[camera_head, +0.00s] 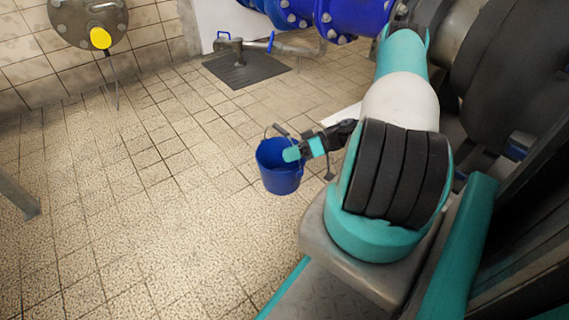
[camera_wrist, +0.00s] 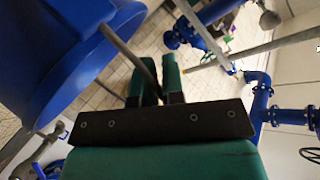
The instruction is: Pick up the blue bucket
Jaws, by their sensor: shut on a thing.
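The blue bucket (camera_head: 282,180) is upright with its open top up, left of my arm in the head view. My gripper (camera_head: 293,153) reaches over the bucket's right rim from the right. In the wrist view the bucket (camera_wrist: 45,60) fills the upper left, and its thin grey handle (camera_wrist: 122,45) runs down to my gripper (camera_wrist: 158,80). The green fingers are shut on that handle, with the handle between them. Whether the bucket's base touches the floor cannot be told.
Tiled floor (camera_head: 130,220) is open to the left and front. A dark floor plate (camera_head: 245,70) with a small pipe and valve lies behind. Large blue pipes (camera_head: 350,15) run along the back. A wall flange with a yellow part (camera_head: 101,38) is at upper left.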

